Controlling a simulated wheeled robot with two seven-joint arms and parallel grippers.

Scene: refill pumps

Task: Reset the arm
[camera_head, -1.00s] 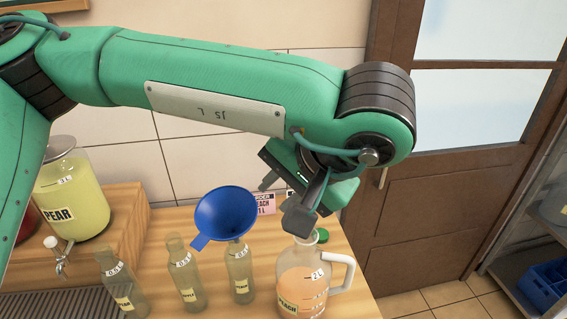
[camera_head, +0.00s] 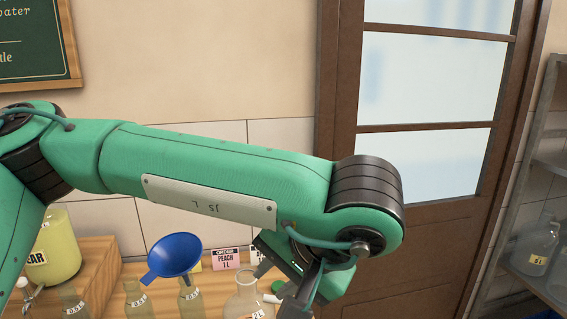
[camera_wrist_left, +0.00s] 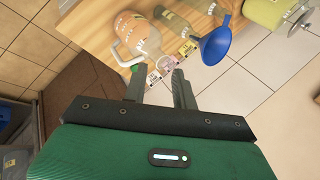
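My left arm comes in from the left across the head view. Its gripper (camera_head: 292,290) hangs in front of the counter's right end, partly cut off by the lower edge. In the left wrist view the left gripper's two fingers (camera_wrist_left: 161,92) are apart with nothing between them. The jug (camera_head: 243,299) also shows beside the gripper in the head view. My right gripper is not in view.
A blue funnel (camera_head: 174,254) is tilted among several small bottles (camera_head: 138,301). A yellow dispenser (camera_head: 57,248) stands at the left, and a pink peach card (camera_head: 226,258) behind. A wooden door (camera_head: 418,240) and a metal shelf (camera_head: 540,150) are at the right.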

